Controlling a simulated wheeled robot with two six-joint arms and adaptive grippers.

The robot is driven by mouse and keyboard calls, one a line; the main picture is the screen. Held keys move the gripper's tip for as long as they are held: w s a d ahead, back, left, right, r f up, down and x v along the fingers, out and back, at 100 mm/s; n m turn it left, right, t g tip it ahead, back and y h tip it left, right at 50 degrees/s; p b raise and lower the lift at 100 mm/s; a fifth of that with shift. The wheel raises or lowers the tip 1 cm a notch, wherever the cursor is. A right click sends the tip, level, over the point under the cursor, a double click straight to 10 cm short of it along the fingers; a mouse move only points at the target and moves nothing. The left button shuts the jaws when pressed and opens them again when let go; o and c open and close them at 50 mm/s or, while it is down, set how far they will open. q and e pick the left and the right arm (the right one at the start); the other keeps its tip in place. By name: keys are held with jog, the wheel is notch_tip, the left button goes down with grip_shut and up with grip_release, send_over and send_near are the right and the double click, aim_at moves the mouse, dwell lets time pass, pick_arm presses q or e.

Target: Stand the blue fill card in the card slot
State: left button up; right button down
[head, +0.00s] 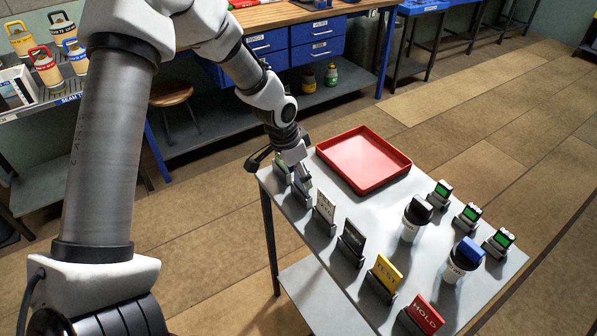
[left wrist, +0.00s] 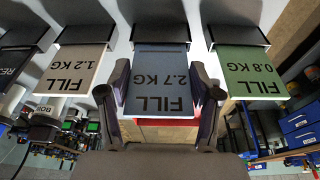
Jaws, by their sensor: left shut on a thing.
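The blue fill card (left wrist: 160,82), lettered FILL 2.7 KG, is between the two fingers of my left gripper in the left wrist view. My left gripper (head: 298,172) is shut on it, low over the far left edge of the table. The card's far edge meets a dark card slot (left wrist: 158,22), in line with the slots of its neighbours. I cannot tell how deep it sits. In the head view the gripper mostly hides the card. My right gripper is not in view.
A green fill card (left wrist: 248,72) and a white fill card (left wrist: 78,68) stand on either side. A yellow card (head: 387,273) and a red card (head: 426,314) stand nearer in the row. A red tray (head: 364,185) and several scale-like devices occupy the grey table (head: 385,215).

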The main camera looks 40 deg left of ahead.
pick_arm(q)
jog(key=shift+b+x, duration=0.35)
jog(key=shift+x, duration=0.5)
jog(key=shift+s+a, duration=0.1)
jog(key=shift+s, duration=0.1)
jog(key=o, duration=1.3)
jog(key=shift+c, duration=0.2)
jog(key=v, duration=1.2)
